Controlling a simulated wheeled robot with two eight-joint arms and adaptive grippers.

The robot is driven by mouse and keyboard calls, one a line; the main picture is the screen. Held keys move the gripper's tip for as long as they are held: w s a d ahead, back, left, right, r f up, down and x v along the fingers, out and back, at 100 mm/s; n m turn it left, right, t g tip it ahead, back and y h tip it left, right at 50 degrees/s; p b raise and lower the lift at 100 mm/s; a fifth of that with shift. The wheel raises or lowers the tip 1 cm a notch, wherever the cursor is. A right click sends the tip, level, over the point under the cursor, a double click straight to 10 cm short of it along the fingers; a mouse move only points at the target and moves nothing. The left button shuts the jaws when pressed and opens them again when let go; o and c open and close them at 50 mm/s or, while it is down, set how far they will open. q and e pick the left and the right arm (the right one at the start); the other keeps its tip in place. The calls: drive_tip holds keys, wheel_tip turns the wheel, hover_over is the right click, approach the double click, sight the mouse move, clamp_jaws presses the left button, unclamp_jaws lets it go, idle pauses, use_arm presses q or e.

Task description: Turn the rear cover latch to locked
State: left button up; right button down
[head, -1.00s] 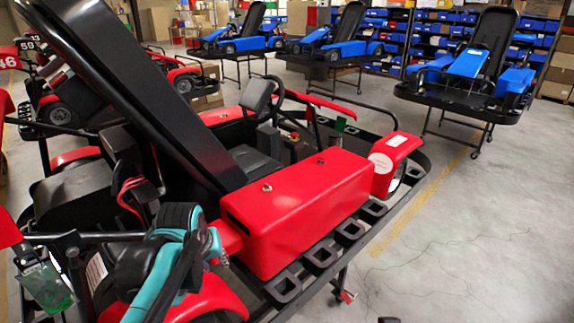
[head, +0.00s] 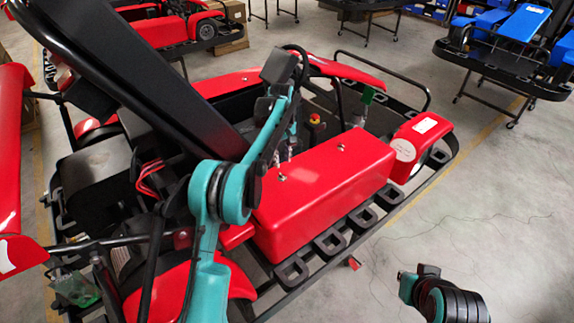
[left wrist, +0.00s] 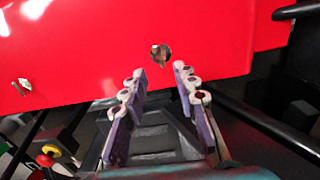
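The red cover (head: 325,185) is a long box on the side of the kart. Two small metal latches show on its top: one nearer the seat back (head: 281,178) and one farther right (head: 341,148). My left arm reaches over the kart, and its gripper (head: 286,150) points down just behind the cover. In the left wrist view, my left gripper (left wrist: 160,72) is open and empty. The nearer latch (left wrist: 160,54) lies just beyond and between its fingertips, apparently untouched. The other latch (left wrist: 22,86) is at the left. I cannot read the latch positions.
The black seat back (head: 140,85) slopes beside my left arm. The steering wheel (head: 300,60) and a red stop button (head: 314,118) are close behind the gripper. A black slotted side rail (head: 330,243) runs along the cover. Part of my right arm shows at lower right, over clear floor.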

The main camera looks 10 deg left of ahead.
sight(282, 175)
use_arm(q)
wheel_tip(282, 175, down, 7)
drive_tip(key=shift+s, duration=0.1)
idle(0.3)
clamp_jaws()
